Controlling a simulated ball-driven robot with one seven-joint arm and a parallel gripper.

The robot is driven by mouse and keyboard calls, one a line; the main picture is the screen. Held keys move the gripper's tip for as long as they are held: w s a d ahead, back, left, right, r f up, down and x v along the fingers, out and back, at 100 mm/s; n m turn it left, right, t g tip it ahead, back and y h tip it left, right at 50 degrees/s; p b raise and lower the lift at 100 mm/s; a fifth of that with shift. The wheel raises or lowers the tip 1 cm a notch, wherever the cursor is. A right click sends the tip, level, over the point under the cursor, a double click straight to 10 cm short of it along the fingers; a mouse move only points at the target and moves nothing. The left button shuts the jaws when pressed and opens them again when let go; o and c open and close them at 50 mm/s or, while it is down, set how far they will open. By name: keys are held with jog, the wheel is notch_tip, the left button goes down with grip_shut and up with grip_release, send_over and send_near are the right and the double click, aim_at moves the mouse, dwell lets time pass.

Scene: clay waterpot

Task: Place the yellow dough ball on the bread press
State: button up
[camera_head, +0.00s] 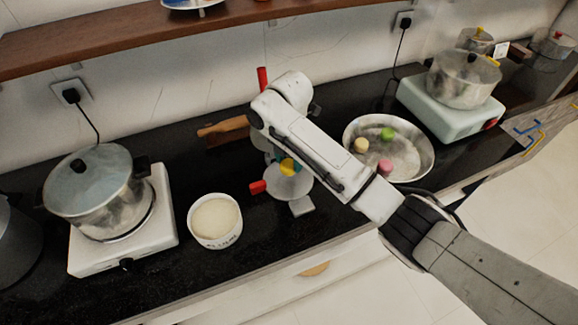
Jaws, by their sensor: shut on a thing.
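The yellow dough ball (288,167) shows just beyond the end of my arm, over the round metal plate of the bread press (290,190). My gripper (284,156) is shut on the ball, with its fingers largely hidden by the arm link. Whether the ball touches the plate cannot be told. The press has a red handle (257,188) at its left. Another red handle (262,79) stands upright behind my arm, and the part below it is mostly hidden.
A metal bowl (424,152) holds a cream, a green and a pink ball to the right. A white tub (213,240) stands left of the press. Pots on stoves stand at both sides. A wooden rolling pin (223,126) lies behind. A shelf (130,40) hangs above.

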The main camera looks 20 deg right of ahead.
aim_at(289, 167)
jog(key=shift+w+f+p, duration=0.1)
jog(key=shift+f+p, duration=0.25)
jog(key=shift+f, duration=1.35)
jog(key=shift+f, duration=0.15)
jog(key=o, duration=0.9)
jog(key=shift+o, duration=0.2)
notch_tip(289, 167, up, 12)
jog(key=shift+r, duration=0.2)
